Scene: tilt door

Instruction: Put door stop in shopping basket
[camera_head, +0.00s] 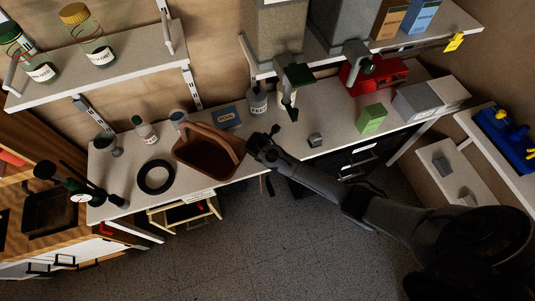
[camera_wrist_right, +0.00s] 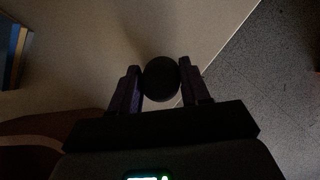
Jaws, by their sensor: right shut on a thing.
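The brown shopping basket (camera_head: 196,160) with its arched handle stands on the workbench, left of my right gripper. My right gripper (camera_head: 262,139) is just right of the basket, near the bench's front edge. In the right wrist view, my right gripper (camera_wrist_right: 160,90) is shut on a dark round thing, which I take to be the door stop (camera_wrist_right: 160,72). Its fingers press on both sides of it. A brown curved part of the basket (camera_wrist_right: 25,132) shows at the lower left of that view. My left gripper is not in view.
A green box (camera_head: 371,118), a small grey block (camera_head: 315,140) and a red machine (camera_head: 375,74) are further right. Bare bench lies right of my gripper.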

